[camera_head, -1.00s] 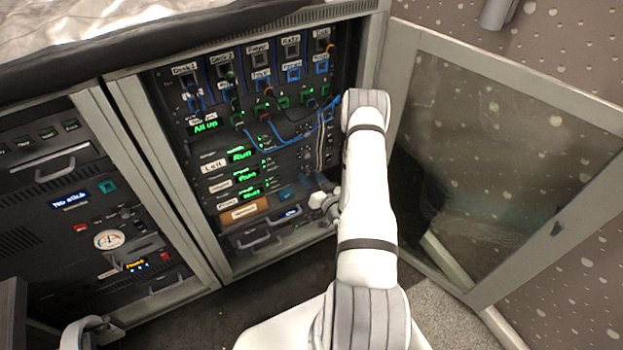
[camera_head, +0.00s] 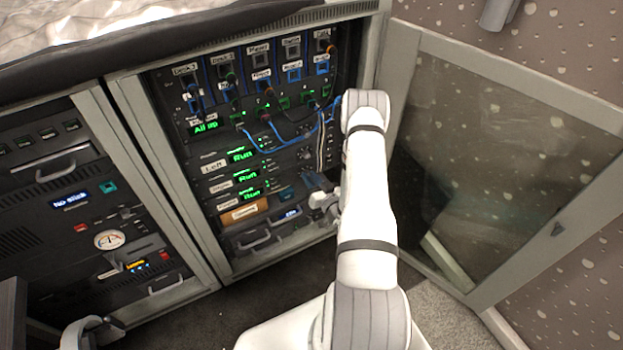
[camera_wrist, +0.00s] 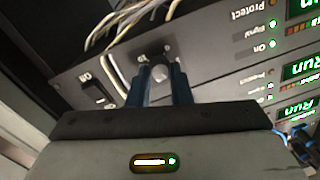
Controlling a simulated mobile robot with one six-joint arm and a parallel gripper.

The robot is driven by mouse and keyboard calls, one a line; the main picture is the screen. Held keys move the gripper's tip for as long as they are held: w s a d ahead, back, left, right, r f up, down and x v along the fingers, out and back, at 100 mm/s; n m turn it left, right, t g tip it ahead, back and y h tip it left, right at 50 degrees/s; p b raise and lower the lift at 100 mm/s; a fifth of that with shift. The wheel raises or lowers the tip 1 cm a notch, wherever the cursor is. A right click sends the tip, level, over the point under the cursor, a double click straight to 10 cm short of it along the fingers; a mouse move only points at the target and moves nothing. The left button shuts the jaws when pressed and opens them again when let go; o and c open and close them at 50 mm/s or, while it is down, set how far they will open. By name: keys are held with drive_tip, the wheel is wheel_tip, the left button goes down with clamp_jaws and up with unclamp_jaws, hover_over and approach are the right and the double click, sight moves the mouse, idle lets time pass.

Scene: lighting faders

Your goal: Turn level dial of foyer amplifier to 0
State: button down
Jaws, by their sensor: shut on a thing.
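In the wrist view, my gripper (camera_wrist: 160,69) has its two dark blue fingers on either side of a small dark dial (camera_wrist: 159,74) and is shut on it. The dial sits on a dark amplifier panel, and the fingers hide most of it, so its pointer and setting cannot be read. In the head view, my gripper (camera_head: 323,201) is at the right side of the lower rack, and my arm hides the dial. Three amplifiers with green "Run" displays are stacked there; the lowest display (camera_head: 251,194) is near the gripper's height. Their small name labels are partly too blurred to read.
A rocker switch (camera_wrist: 98,92) and a pale handle (camera_wrist: 116,75) are beside the dial. White cables (camera_wrist: 125,22) hang close above it in the wrist view. Blue cables (camera_head: 265,143) loop across the rack. An open glass door (camera_head: 500,160) stands to the right of my arm.

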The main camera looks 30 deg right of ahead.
drive_tip(key=n+b, duration=0.5)
drive_tip(key=n, duration=0.2)
drive_tip(key=n+b, duration=0.5)
drive_tip(key=n, duration=0.1)
drive_tip(key=n+h+b, duration=0.1)
drive_tip(key=n+b, duration=0.4)
drive_tip(key=n, duration=0.2)
drive_tip(key=shift+a+f+n+g+b, duration=0.1)
drive_tip(key=shift+a+n+g+b, duration=0.2)
drive_tip(key=shift+b, duration=0.1)
idle(0.5)
drive_tip(key=c, duration=1.3)
unclamp_jaws()
drive_tip(key=shift+d, duration=0.1)
